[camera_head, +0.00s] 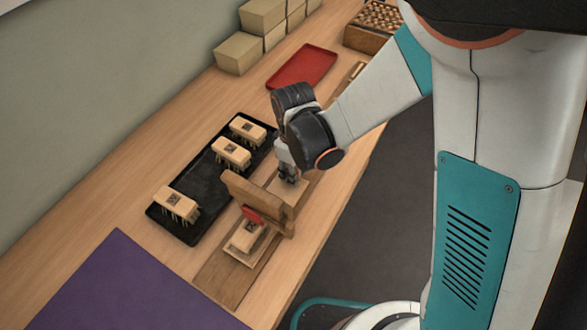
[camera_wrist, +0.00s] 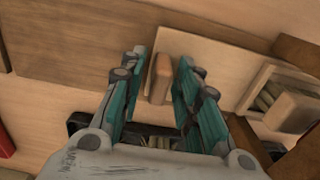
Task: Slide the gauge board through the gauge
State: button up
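The wooden gauge (camera_head: 255,192) stands on a darker base plank (camera_head: 222,282), with a red piece (camera_head: 252,214) at its opening. The pale gauge board (camera_head: 286,190) shows on both sides of the gauge; it also shows in the wrist view (camera_wrist: 220,62). A brush block with bristles (camera_head: 246,236) sits on its near part, in a low frame. My gripper (camera_head: 288,178) is over the far part. In the wrist view my fingers (camera_wrist: 161,70) stand open on either side of a small wooden handle block (camera_wrist: 160,80), with narrow gaps. The gauge partly hides the board.
A black tray (camera_head: 190,225) with three brush blocks lies left of the gauge. A purple mat (camera_head: 125,290) covers the near left. A red tray (camera_head: 302,66), cardboard boxes (camera_head: 238,53) and a box of small pieces (camera_head: 372,22) stand farther back. The table edge is close on the right.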

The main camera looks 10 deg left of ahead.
aim_at(285, 190)
grip_shut()
jog(key=shift+s, duration=0.1)
jog(key=s, duration=0.1)
jog(key=s+a, duration=0.1)
jog(key=s, duration=0.2)
jog(key=shift+a+b, duration=0.3)
jog(key=shift+a, duration=0.1)
jog(key=shift+o, duration=1.6)
grip_release()
jog(key=shift+r, duration=0.15)
notch_tip(285, 190, up, 7)
jog(key=shift+r, duration=0.15)
